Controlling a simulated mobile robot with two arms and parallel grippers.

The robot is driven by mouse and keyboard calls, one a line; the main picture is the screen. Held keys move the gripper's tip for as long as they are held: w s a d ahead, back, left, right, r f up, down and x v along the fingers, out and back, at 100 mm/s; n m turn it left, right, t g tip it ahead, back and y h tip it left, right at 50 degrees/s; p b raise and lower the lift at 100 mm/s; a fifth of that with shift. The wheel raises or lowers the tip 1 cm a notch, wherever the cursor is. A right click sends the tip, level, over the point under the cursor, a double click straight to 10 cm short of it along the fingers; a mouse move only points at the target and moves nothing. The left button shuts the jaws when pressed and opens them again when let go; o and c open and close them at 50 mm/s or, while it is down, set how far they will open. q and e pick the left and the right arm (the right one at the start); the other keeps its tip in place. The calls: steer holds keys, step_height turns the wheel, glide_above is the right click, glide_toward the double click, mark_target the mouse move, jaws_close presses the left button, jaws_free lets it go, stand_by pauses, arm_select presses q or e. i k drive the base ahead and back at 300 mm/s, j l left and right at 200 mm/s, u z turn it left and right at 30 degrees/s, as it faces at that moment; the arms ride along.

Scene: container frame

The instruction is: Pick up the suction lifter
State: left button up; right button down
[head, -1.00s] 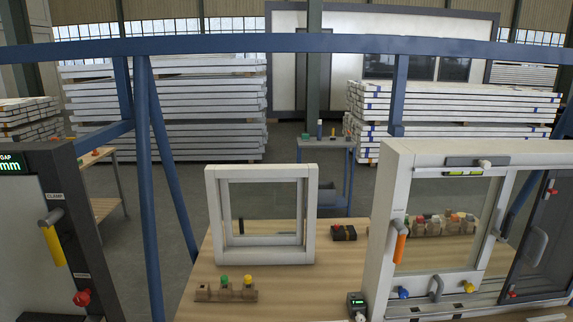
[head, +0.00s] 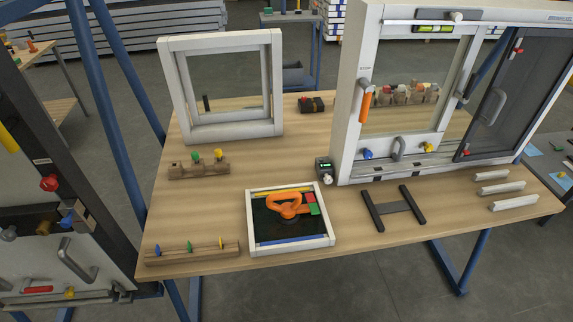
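The suction lifter (head: 289,206) is orange. It lies in a shallow white-framed tray (head: 332,240) with a dark inside, near the front edge of the wooden table. A red and green piece (head: 311,204) lies at the tray's right side, beside the lifter. Neither of my grippers shows in the head view.
A small white frame (head: 178,92) stands at the table's back left, and a large window unit (head: 352,110) at the right. Wooden holders (head: 198,171) (head: 192,253) stand left of the tray. A dark H-shaped stand (head: 398,208) and white bars (head: 500,187) lie to its right.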

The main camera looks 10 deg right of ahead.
mark_target(288, 214)
steer(key=k+l, duration=0.1)
steer(key=l, duration=0.25)
steer(key=k+l, duration=0.15)
steer(key=l, duration=0.2)
steer(key=k+l+u, duration=0.1)
steer(key=l, duration=0.25)
steer(key=k+l, duration=0.15)
steer(key=l, duration=0.2)
steer(key=k+l, duration=0.1)
steer(key=l, duration=0.25)
